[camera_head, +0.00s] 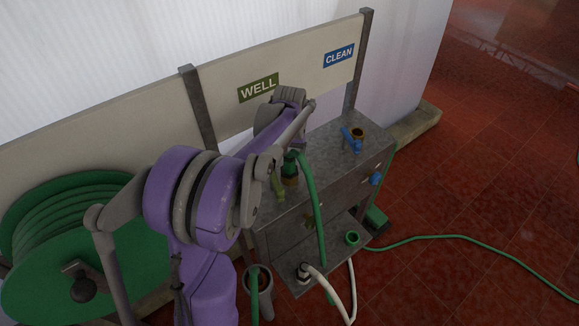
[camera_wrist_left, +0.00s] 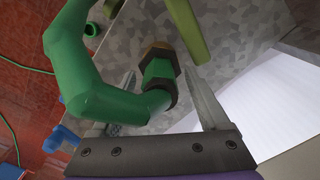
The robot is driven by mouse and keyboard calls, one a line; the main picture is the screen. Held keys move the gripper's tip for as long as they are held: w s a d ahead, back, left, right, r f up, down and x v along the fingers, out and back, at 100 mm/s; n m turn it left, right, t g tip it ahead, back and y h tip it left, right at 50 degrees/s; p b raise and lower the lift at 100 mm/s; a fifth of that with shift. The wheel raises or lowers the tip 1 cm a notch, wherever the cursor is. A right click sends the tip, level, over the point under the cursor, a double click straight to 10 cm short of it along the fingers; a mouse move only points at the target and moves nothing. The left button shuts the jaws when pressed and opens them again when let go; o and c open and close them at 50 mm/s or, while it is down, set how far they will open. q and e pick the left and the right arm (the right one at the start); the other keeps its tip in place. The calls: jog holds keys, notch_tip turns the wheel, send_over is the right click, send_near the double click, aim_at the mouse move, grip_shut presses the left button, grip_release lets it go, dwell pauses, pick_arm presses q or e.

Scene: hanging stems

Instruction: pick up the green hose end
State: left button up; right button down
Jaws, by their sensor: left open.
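The green hose end (camera_head: 289,172) sits upright on a brass fitting under the WELL sign, and its green hose bends over and hangs down the bench front. In the left wrist view the hose end (camera_wrist_left: 158,74) has a dark collar beside the brass nut (camera_wrist_left: 160,50). My left gripper (camera_wrist_left: 160,76) is open, with one finger on each side of the hose end; I cannot tell whether they touch it. In the head view my left arm's purple links cover much of the area, and its fingers are hard to make out. My right gripper is not in view.
An olive valve lever (camera_head: 277,186) stands close beside the hose end. A blue valve (camera_head: 351,140) is on the right of the bench top (camera_head: 325,150). White hoses (camera_head: 335,295) and a green fitting (camera_head: 352,238) are on the lower shelf. A hose reel (camera_head: 45,235) stands left.

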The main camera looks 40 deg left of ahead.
pick_arm(q)
grip_shut()
dwell(0.4)
